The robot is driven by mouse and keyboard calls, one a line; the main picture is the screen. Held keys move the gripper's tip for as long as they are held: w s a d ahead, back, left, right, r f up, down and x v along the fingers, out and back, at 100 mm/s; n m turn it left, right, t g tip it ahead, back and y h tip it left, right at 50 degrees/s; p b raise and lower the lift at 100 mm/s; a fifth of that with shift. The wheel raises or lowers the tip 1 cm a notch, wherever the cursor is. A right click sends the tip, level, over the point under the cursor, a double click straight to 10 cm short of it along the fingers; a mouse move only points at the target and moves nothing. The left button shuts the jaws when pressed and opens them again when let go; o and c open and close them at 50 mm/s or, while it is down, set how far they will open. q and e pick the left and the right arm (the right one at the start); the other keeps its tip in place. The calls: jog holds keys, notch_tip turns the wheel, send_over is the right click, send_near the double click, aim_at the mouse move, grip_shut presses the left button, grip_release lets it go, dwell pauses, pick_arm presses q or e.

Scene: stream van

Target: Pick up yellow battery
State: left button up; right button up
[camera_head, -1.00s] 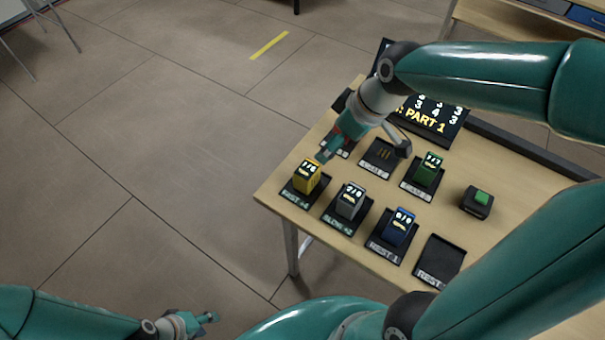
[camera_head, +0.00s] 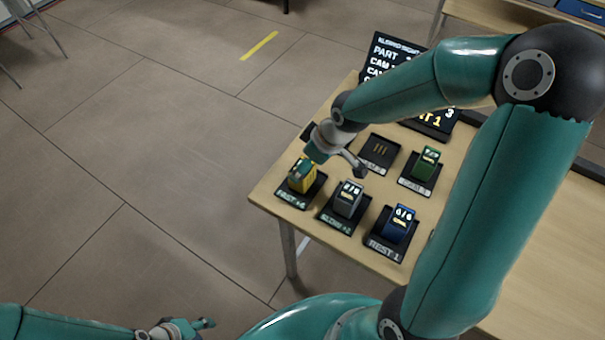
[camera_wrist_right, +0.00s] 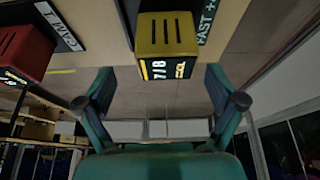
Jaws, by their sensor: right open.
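The yellow battery (camera_head: 301,178) stands upright in the black dock marked FAST (camera_head: 290,200) at the table's left corner. The right wrist view shows its slotted face and 7/8 readout; the yellow battery (camera_wrist_right: 167,38) lies ahead, between the lines of the fingers. My right gripper (camera_wrist_right: 160,74) is open, one finger on each side of the battery's near end, and nothing is held. In the head view my right gripper (camera_head: 308,160) is over the battery and partly hides it; I cannot tell if they touch. My left gripper (camera_head: 190,325) is low at the left, away from the table.
A grey battery (camera_head: 348,198) and a blue battery (camera_head: 398,222) stand in docks to the right. A green battery (camera_head: 425,164) stands behind them, near an empty dock (camera_head: 380,150). A red battery (camera_wrist_right: 24,52) is at the wrist view's left. A screen (camera_head: 385,55) stands behind.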

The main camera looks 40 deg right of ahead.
aim_at(302, 187)
jog(key=x, duration=0.5)
jog(key=shift+s+a+f+b, duration=0.15)
jog(key=shift+a+b, duration=0.15)
jog(key=shift+b, duration=0.1)
jog(key=c, duration=1.5)
